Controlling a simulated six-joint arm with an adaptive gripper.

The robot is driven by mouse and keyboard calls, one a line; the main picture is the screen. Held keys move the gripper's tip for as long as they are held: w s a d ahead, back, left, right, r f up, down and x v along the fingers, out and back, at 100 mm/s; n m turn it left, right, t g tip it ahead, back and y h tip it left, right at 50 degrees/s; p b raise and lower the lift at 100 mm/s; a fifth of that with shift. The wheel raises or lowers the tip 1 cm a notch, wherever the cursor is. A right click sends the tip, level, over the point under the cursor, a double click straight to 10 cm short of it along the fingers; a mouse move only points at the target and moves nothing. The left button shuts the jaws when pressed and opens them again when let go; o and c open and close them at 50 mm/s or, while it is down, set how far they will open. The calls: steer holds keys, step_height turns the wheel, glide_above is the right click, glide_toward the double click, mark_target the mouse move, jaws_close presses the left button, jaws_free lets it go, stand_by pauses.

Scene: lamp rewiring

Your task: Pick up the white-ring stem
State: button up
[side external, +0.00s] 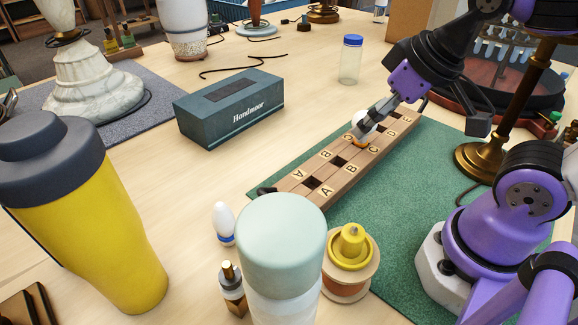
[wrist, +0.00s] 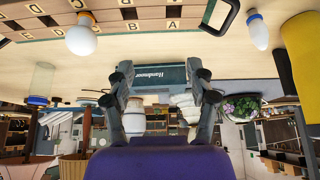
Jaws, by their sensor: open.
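A wooden board (side external: 338,163) with lettered squares and dark square holes lies on the green mat. A white bulb-shaped stem (side external: 361,119) with an orange ring stands at its C row, partly hidden by a finger of my gripper (side external: 418,130). The same stem shows at upper left in the wrist view (wrist: 81,42). A white stem with a blue ring (side external: 224,222) stands on the bare table left of the board; it also shows in the wrist view (wrist: 258,33). I cannot make out a white ring. My gripper (wrist: 162,76) is open, with nothing between its fingers.
A box (side external: 230,105) lies left of the board, and a clear blue-capped jar (side external: 350,62) stands behind it. A yellow tumbler (side external: 90,210), a pale-lidded bottle (side external: 283,245) and a yellow-topped spool (side external: 350,255) stand in front. A brass lamp (side external: 490,155) stands at right.

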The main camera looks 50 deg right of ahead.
steer(key=w+a+n+y, duration=0.2)
steer(key=a+n, duration=0.3)
steer(key=a, duration=0.1)
steer(key=n+g+y, duration=0.4)
steer(key=n, duration=0.7)
glide_toward(229, 263)
steer(key=x, duration=0.6)
steer(key=shift+w+a+f, duration=0.2)
steer(key=shift+f, duration=0.05)
steer(key=x, duration=0.6)
steer(key=shift+s, duration=0.2)
steer(key=shift+c, duration=0.4)
